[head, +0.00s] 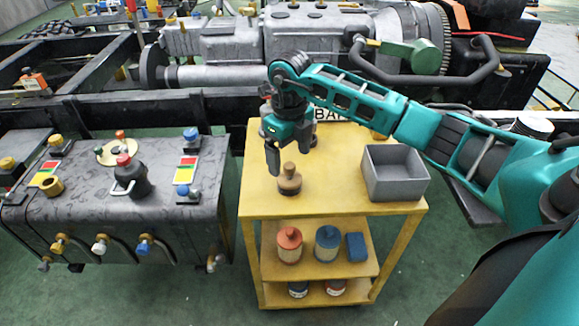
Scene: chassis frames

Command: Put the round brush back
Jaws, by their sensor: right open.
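The round brush (289,182), a brown wooden piece with a knob on top and a darker base, stands upright on the yellow top of the cart (335,207), left of the middle. My right gripper (293,160) reaches in from the right and points down just above the brush. Its dark fingers are apart, with nothing seen held between them. Whether a finger touches the knob I cannot tell. My left gripper is not in view.
A grey open bin (396,192) stands on the cart's right side. A partly hidden lettered sign (332,115) is at the back edge. The lower shelf holds a red container (289,246), a blue container (327,245) and a blue block (356,246). A dark tank (95,215) with valves stands left.

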